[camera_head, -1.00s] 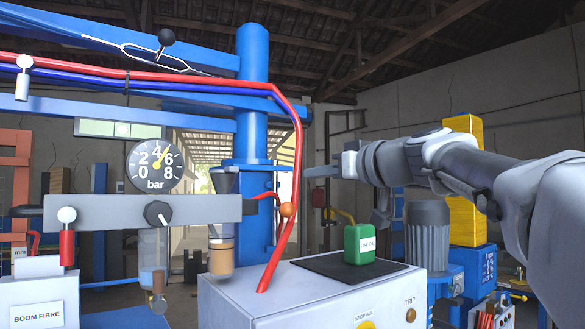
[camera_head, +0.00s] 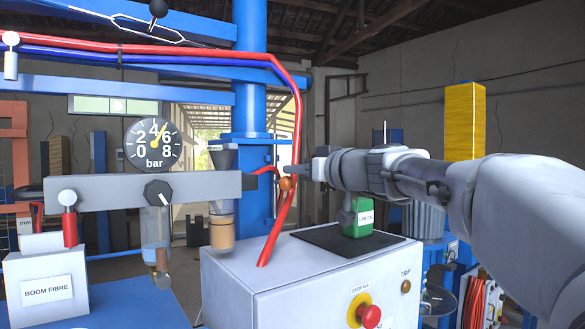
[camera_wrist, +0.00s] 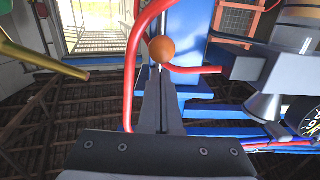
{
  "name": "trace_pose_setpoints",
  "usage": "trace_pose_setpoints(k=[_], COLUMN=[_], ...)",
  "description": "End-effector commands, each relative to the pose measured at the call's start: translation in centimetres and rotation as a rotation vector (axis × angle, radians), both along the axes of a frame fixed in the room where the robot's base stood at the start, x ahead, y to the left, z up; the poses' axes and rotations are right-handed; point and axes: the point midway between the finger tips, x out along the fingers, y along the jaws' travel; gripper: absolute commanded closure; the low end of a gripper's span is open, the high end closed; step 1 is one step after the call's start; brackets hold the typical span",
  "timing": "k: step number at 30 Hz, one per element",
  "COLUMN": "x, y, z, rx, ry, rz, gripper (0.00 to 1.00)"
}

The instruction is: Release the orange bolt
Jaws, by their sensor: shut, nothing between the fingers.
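The orange bolt shows as a small round orange knob (camera_head: 287,184) at the right end of the grey bar, beside the red hose. In the wrist view the orange knob (camera_wrist: 162,49) is just beyond my fingertips. My gripper (camera_head: 293,171) reaches in from the right, its tips close to the knob and slightly above it in the head view. In the wrist view my gripper (camera_wrist: 160,70) has its fingers together with nothing between them. I cannot tell whether the tips touch the knob.
A red hose (camera_head: 297,120) runs down right by the knob. The grey bar (camera_head: 120,190) carries a pressure gauge (camera_head: 153,145) and a black dial. Below my arm, a white cabinet (camera_head: 300,280) holds a green block (camera_head: 358,218) and a red stop button (camera_head: 368,315).

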Motion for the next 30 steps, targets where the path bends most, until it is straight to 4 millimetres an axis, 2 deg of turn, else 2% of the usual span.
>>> trace_pose_setpoints(k=[7, 18, 30], x=[0.0, 0.0, 0.0], y=[0.0, 0.0, 0.0], z=[-0.8, -3.7, -3.7], rx=[0.001, 0.001, 0.0], ry=[-0.001, 0.001, 0.002], rz=[0.001, 0.0, 0.0], gripper=[1.0, 1.0, 1.0])
